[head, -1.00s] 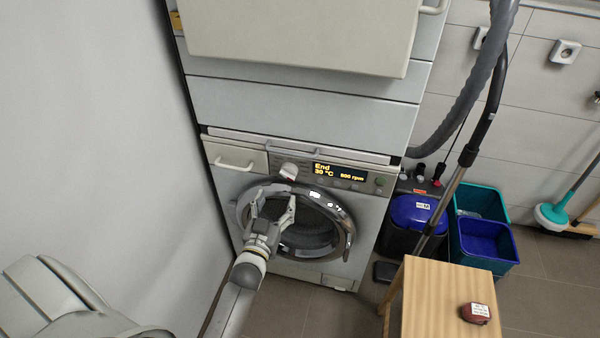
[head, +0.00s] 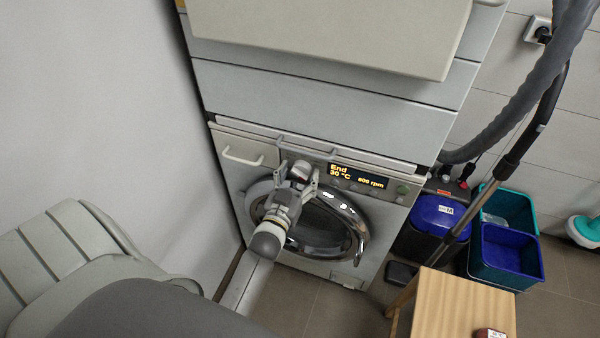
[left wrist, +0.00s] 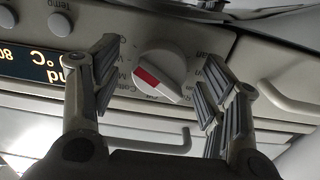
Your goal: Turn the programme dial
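The programme dial (left wrist: 160,72) is a white round knob with a raised grip bar and a red mark, on the washer's control panel. In the left wrist view it lies between the two open fingers of my left gripper (left wrist: 162,88), with a gap on both sides. In the head view my left gripper (head: 298,176) is at the panel and the dial (head: 301,168) shows between its fingertips. The display (head: 357,176) right of the dial reads End, 30 °C and a spin speed in rpm. My right gripper is not in view.
A drawer with a handle (head: 243,158) is left of the dial, and the round door (head: 335,222) is below. A bar (head: 330,150) runs above the panel. A wooden stool (head: 455,305), blue and teal buckets (head: 510,248) and a vacuum hose (head: 530,85) are at right.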

